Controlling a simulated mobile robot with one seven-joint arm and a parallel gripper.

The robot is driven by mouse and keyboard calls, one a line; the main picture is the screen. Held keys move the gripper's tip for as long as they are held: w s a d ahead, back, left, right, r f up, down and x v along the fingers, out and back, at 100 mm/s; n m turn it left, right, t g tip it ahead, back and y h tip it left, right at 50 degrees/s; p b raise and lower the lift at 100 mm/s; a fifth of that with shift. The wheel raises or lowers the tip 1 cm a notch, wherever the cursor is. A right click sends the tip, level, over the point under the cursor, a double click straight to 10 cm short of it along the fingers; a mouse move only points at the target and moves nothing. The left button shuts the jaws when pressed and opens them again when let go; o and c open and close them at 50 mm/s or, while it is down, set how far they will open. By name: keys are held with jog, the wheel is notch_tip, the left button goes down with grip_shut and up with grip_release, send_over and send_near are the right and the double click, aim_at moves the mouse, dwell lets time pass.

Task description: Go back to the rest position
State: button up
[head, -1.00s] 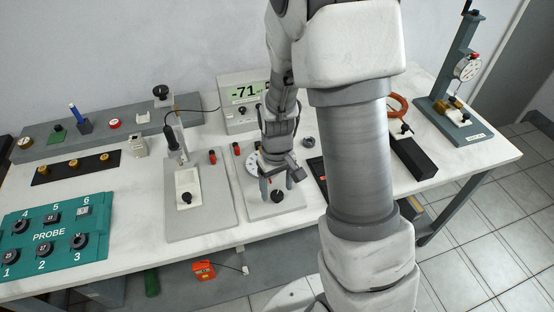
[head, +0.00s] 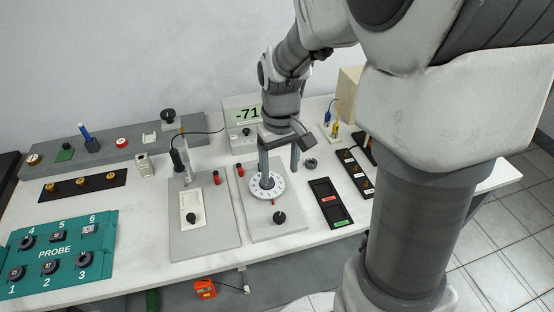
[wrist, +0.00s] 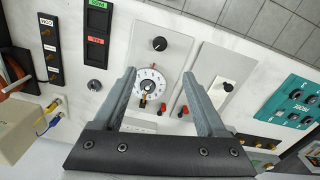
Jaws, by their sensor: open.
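My gripper (head: 279,172) is open and empty, pointing down above the grey plate (head: 262,223) with the round white dial (head: 267,186) and the black knob (head: 279,217). In the wrist view the two fingers of my gripper (wrist: 160,92) stand apart, with the dial (wrist: 149,84) seen between them and the knob (wrist: 159,44) beyond. Nothing is held. My arm comes down from the upper right of the head view.
Left are a second grey plate (head: 208,240) with a white block, and a teal PROBE box (head: 99,255). A display reading -71 (head: 246,114) stands behind my gripper. Right are a black two-slot tray (head: 330,203) and a labelled black strip (head: 355,174). My arm hides the table's right part.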

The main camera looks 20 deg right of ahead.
dwell(0.7)
jog(key=s+r+m+t, duration=0.2)
jog(key=s+r+t, duration=0.3)
jog(key=s+r, duration=0.8)
jog(key=shift+s+t, duration=0.3)
jog(key=shift+s, duration=0.1)
jog(key=shift+w, duration=0.1)
dwell(0.8)
